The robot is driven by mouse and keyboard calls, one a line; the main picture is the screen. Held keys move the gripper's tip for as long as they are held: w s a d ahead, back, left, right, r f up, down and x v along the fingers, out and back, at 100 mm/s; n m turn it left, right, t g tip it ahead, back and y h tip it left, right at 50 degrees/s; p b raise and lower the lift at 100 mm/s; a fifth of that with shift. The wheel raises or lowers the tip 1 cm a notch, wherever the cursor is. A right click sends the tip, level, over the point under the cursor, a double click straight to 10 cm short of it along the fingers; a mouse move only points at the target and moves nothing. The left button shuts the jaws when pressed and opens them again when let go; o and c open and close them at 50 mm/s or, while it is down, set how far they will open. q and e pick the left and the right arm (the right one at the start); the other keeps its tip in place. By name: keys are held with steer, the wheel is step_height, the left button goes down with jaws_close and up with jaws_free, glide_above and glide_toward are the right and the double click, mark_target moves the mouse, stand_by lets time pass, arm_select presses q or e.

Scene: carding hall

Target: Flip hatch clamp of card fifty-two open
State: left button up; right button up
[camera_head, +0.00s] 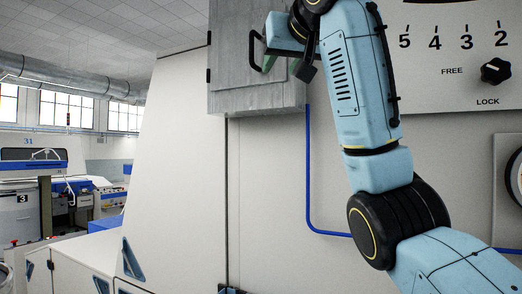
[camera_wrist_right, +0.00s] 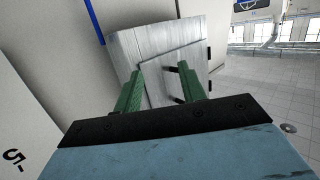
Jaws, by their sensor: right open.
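A grey metal box with a hatch door (camera_head: 230,78) is fixed to the pale machine wall at the upper middle of the head view. A black bar handle (camera_head: 252,50) stands out from the door. My right gripper (camera_head: 281,65) is in front of the door, to the right of the handle. In the right wrist view its green fingers (camera_wrist_right: 160,69) are apart, with the grey door (camera_wrist_right: 156,66) beyond them. The handle (camera_wrist_right: 179,99) shows there beside the right-hand finger, which hides part of it; contact cannot be told. No separate clamp or card number fifty-two is readable. My left gripper is out of view.
A panel with a black FREE/LOCK knob (camera_head: 496,72) is at the upper right. A blue pipe (camera_head: 308,170) runs down the wall below the box. A machine marked 31 (camera_head: 30,155) stands far left.

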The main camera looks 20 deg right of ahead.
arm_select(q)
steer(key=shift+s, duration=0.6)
arm_select(e)
steer(key=w+a+f+g, duration=0.1)
steer(key=w+f, duration=0.2)
steer(key=f, duration=0.5)
steer(key=w+f+n+y, duration=0.1)
steer(key=w+f, duration=0.3)
steer(key=f, duration=0.5)
steer(key=shift+a+g, duration=0.4)
